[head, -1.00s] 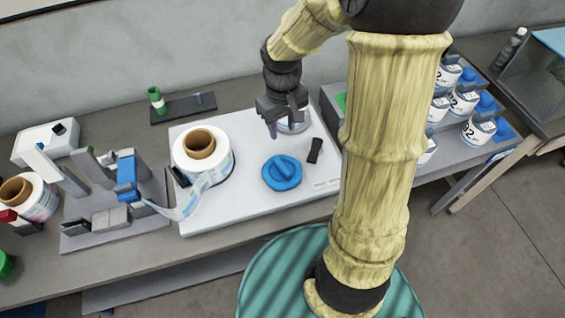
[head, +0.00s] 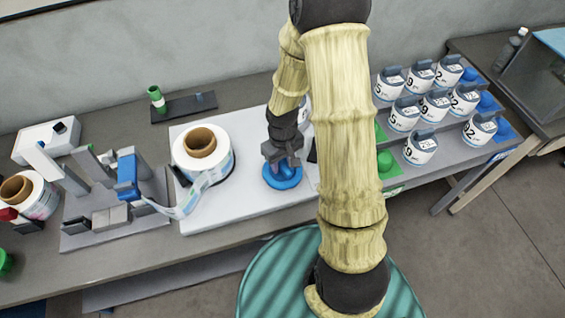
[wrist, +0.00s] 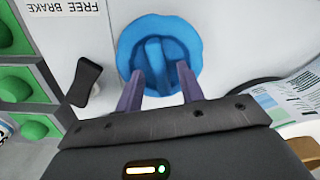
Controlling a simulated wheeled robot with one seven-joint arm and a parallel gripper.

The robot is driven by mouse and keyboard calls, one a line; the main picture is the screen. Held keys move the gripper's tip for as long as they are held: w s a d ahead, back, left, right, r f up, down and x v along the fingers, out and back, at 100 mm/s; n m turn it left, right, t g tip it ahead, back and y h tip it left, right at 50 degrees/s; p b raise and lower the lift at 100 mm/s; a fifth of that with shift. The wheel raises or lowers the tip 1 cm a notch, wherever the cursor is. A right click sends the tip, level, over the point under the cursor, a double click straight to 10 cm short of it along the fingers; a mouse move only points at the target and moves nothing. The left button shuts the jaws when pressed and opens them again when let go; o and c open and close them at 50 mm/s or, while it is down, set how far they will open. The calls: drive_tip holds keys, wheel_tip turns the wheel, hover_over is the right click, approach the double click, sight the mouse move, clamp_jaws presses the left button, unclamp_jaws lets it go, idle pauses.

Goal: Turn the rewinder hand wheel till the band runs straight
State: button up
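The blue rewinder hand wheel (head: 284,178) lies on the white machine plate, partly hidden under my gripper in the head view. In the wrist view the wheel (wrist: 178,42) shows its raised grip bar (wrist: 156,60) between my two fingers. My gripper (wrist: 160,82) is open, with a finger on each side of the bar and gaps beside it. My gripper (head: 282,165) is above the wheel in the head view. The label band (head: 190,200) runs from the large white reel (head: 212,170) toward the labeller on the left and looks slanted and twisted.
A black lever (wrist: 86,82) stands beside the wheel, near a "FREE BRAKE" marking (wrist: 62,6). The labeller unit (head: 128,175) is to the left. A rack (head: 450,150) with several numbered reels is to the right. The front of the white plate (head: 235,215) is clear.

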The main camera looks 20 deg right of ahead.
drive_tip(key=shift+f, duration=0.5)
drive_tip(key=shift+c, duration=0.5)
clamp_jaws()
drive_tip(key=shift+m+b, duration=0.35)
drive_tip(key=shift+m, duration=0.95)
drive_tip(key=shift+o, duration=0.5)
unclamp_jaws()
